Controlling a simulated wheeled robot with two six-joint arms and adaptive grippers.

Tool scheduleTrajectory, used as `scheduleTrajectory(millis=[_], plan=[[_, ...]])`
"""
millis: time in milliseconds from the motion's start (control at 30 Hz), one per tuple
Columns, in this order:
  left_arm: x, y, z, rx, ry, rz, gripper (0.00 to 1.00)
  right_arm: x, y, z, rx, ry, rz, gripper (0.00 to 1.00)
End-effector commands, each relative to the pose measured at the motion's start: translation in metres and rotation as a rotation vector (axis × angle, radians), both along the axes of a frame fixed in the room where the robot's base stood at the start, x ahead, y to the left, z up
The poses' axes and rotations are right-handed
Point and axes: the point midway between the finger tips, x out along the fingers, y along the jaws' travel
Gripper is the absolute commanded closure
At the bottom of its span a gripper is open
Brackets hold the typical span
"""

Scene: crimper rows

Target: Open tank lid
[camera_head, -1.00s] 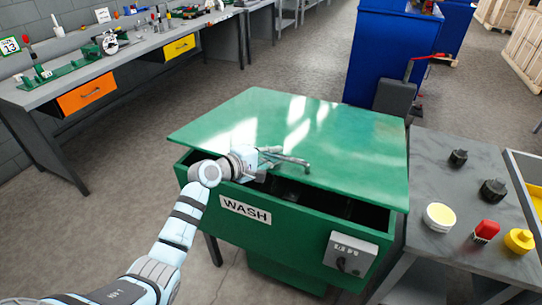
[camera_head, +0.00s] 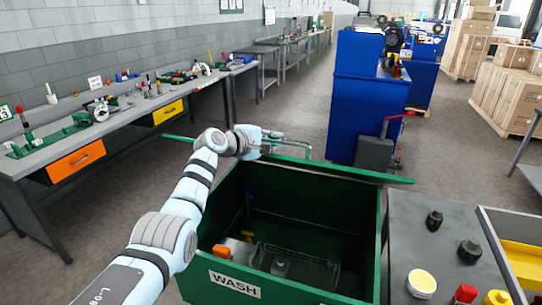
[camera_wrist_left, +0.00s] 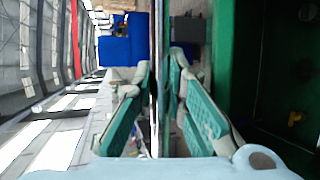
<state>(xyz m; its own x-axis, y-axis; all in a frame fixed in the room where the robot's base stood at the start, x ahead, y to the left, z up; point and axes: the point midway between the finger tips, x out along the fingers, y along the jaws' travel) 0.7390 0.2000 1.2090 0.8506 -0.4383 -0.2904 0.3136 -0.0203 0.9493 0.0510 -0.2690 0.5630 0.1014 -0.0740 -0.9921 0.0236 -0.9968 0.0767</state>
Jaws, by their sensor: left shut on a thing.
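The green wash tank (camera_head: 372,245) stands in front of me with a white WASH label on its front. Its green lid (camera_head: 335,172) is raised, seen nearly edge-on along the tank's back. The inside shows a wire basket (camera_head: 318,268) and small orange and yellow items. My left gripper (camera_head: 290,143) is at the lid's upper edge, towards its left part. In the left wrist view its two green-padded fingers (camera_wrist_left: 155,100) stand on either side of the thin lid edge and hold it. My right gripper is in no view.
A grey side table (camera_head: 405,225) at right holds black, white, red and yellow parts. A blue cabinet (camera_head: 352,100) stands behind the tank. A workbench with an orange drawer (camera_head: 75,160) runs along the left wall. Floor between bench and tank is clear.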

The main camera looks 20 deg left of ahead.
Motion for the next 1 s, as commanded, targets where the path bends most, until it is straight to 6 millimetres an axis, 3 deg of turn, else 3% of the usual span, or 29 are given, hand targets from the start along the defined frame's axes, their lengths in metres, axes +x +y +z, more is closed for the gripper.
scheduleTrajectory(millis=[467, 500, 567, 1000], plan=[[0.0046, 0.0003, 0.0059, -0.001, -0.001, 0.001, 1.00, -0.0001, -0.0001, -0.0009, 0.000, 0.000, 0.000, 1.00], [0.0045, 0.0003, 0.0059, -0.001, -0.001, 0.001, 0.86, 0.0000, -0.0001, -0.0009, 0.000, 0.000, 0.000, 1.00], [0.0045, 0.0003, 0.0058, -0.001, -0.001, 0.001, 0.79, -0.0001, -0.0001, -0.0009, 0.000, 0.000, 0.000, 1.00], [-0.0034, 0.0062, 0.0085, -0.001, -0.004, 0.000, 0.79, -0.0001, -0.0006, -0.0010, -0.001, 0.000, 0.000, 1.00]])
